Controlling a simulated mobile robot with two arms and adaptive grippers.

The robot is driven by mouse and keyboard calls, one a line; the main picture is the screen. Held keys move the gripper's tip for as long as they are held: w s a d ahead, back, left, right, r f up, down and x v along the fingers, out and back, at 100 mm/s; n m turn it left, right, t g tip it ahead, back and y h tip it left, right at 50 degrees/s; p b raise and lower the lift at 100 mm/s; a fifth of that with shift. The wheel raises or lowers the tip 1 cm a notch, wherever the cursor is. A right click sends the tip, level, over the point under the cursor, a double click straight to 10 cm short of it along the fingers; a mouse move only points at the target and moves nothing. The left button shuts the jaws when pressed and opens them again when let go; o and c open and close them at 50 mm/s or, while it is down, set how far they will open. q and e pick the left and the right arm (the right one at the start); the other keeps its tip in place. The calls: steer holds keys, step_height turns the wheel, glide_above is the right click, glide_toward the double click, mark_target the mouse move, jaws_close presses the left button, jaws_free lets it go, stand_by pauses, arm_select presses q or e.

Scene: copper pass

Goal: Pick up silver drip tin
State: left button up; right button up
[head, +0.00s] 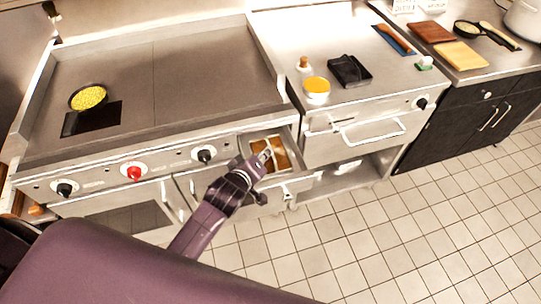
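An open drawer (291,183) sticks out below the right end of the griddle. Inside it is a shallow container with brown-orange contents (284,160) and a pale strip across it. This may be the silver drip tin, but my arm covers part of it and I cannot be sure. My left gripper (265,156) reaches into the drawer opening from the lower left, with its tips over or at these contents. It is too small to tell whether the fingers are open or touching anything. My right gripper is not in view.
The griddle (200,70) holds a pan of yellow food (88,98) on a dark square. The steel counter (330,40) at right holds an orange-topped bowl (316,87), a small jar (304,65) and a black folded item (349,71). The tiled floor (400,230) is clear.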

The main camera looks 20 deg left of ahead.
mark_target(269, 158)
arm_select(q)
steer(key=shift+w+f, duration=0.1)
steer(key=shift+w, duration=0.25)
steer(key=p+x, duration=0.1)
steer(key=x, duration=0.2)
steer(key=shift+d+f, duration=0.1)
steer(key=shift+f, duration=0.15)
steer(key=shift+w+f, duration=0.3)
steer(key=shift+w, duration=0.15)
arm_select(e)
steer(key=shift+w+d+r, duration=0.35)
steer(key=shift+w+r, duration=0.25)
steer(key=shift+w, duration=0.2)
arm_select(q)
jaws_close()
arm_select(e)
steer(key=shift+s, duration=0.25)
